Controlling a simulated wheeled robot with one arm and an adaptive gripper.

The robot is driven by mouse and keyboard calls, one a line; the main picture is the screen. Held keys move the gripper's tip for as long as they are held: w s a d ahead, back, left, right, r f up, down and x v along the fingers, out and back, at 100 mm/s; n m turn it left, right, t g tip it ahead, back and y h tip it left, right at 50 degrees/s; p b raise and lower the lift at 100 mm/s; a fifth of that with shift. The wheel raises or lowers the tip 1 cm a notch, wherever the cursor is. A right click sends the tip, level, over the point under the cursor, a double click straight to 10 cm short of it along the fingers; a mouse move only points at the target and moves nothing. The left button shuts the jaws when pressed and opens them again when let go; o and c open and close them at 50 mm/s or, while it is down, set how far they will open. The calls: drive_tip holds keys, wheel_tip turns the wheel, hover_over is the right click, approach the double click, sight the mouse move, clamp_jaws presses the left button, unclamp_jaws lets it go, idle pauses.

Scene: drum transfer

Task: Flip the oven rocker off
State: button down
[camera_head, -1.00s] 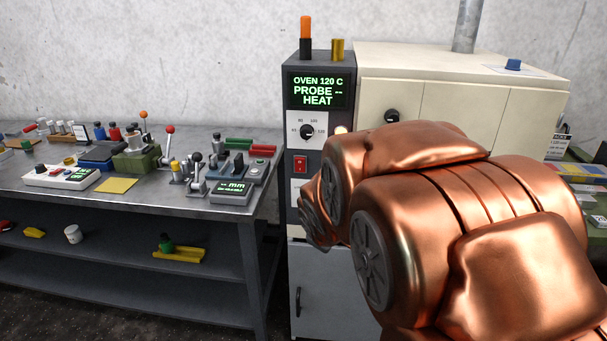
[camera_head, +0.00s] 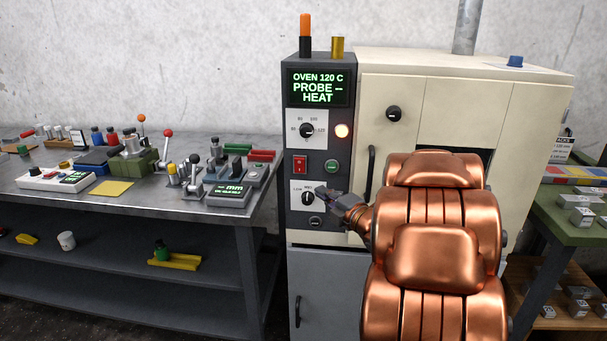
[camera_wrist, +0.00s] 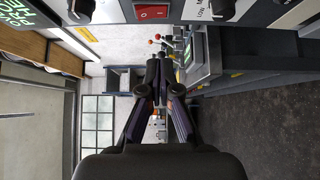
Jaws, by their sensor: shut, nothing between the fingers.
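The oven rocker (camera_head: 299,165) is a red rocker switch on the dark control panel (camera_head: 318,127) of the oven, below the temperature dial. It also shows at the top edge of the wrist view (camera_wrist: 152,12). The panel's display (camera_head: 319,89) reads "OVEN 120 C PROBE -- HEAT". My gripper (camera_head: 326,192) is shut and empty, in front of the lower panel by the fan dial, below and right of the rocker.
A temperature dial (camera_head: 307,130), a lit lamp (camera_head: 342,131) and a green button (camera_head: 332,166) surround the rocker. The oven handle (camera_head: 371,172) sticks out to the right. A metal bench (camera_head: 120,203) crowded with levers and devices stands left.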

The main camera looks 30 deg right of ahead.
drive_tip(key=shift+s+a+r+n+t+y, duration=0.15)
drive_tip(key=shift+s+r+n+t+y, duration=0.1)
drive_tip(key=shift+s+n+t+y, duration=0.4)
drive_tip(key=shift+w, duration=0.15)
drive_tip(key=p, duration=0.2)
approach(295, 162)
drive_tip(key=w+a, duration=0.3)
drive_tip(key=shift+w+d+r+p, duration=0.3)
drive_tip(key=shift+w+d+p, duration=0.05)
drive_tip(key=shift+w+d, duration=1)
drive_tip(key=shift+w, duration=0.15)
